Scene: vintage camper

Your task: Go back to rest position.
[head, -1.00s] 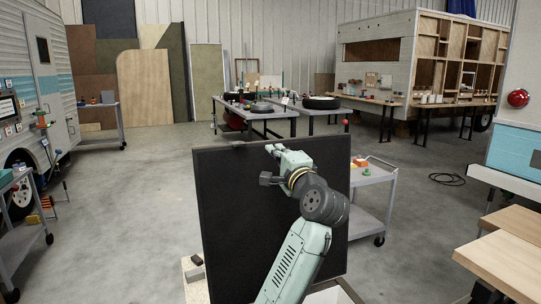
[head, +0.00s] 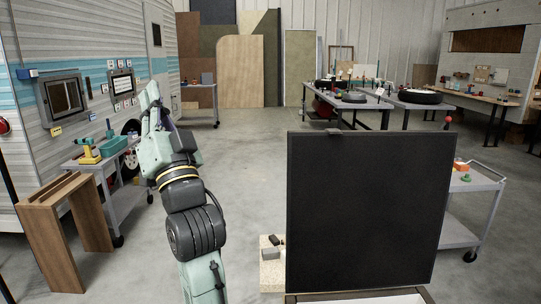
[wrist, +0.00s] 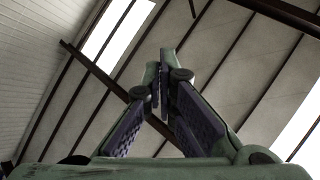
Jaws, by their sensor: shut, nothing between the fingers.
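My gripper (head: 152,100) is at the end of my raised arm, left of centre in the head view, pointing up. In the wrist view my gripper (wrist: 164,65) has its two fingertips together with nothing between them. Behind the fingers the wrist view shows only the ceiling beams and bright roof panels. The gripper is in the air, apart from any object.
A black upright panel (head: 365,210) stands close in front, right of my arm. A grey cart (head: 100,165) with a teal bin and a wooden stool (head: 60,225) stand at left by the camper (head: 60,60). Another cart (head: 480,185) is at right. Open floor (head: 240,160) lies between.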

